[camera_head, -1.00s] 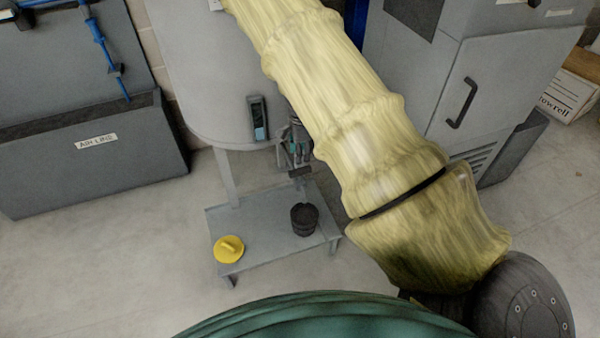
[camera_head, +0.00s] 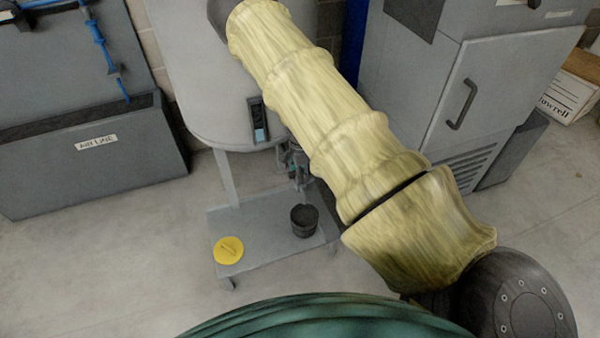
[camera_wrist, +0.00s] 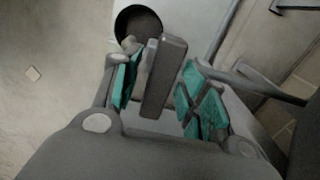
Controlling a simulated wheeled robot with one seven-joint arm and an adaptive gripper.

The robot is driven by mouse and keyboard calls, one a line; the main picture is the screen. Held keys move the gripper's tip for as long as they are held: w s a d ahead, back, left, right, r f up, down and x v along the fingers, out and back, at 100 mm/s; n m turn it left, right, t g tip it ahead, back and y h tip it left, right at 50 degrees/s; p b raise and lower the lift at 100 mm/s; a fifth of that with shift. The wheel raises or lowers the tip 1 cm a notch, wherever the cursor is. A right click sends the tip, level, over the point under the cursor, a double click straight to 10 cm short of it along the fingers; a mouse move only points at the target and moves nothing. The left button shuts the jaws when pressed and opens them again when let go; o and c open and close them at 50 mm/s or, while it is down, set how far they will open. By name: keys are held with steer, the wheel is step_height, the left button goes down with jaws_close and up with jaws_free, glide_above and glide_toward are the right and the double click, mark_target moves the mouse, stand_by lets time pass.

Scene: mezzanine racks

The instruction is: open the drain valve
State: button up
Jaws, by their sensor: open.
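In the wrist view my gripper (camera_wrist: 160,92) is open, with a teal-padded finger on each side. A dark grey bar, seemingly the drain valve's lever (camera_wrist: 165,75), lies between the fingers. It is closer to the left finger, with a gap to the right one; I cannot tell if the left pad touches it. A paler fitting, perhaps the valve body (camera_wrist: 130,44), shows at its upper left. In the head view my gripper (camera_head: 295,163) is small beneath the tank (camera_head: 205,90), partly hidden by my arm; the lever is not clear there.
A dark bucket (camera_head: 304,221) stands on a low grey platform (camera_head: 255,215) below the valve; it also shows in the wrist view (camera_wrist: 138,20). A yellow disc-like object (camera_head: 228,250) lies on the platform's left. A grey cabinet (camera_head: 490,90) stands right. Floor in front is clear.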

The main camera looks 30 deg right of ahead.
jaws_close()
steer(key=shift+n, duration=0.3)
steer(key=n, duration=0.3)
steer(key=shift+n, duration=0.4)
steer(key=n+p, duration=0.1)
steer(key=n, duration=0.3)
steer(key=shift+n, duration=0.3)
steer(key=n, duration=0.4)
steer(key=shift+n, duration=0.3)
steer(key=n, duration=0.4)
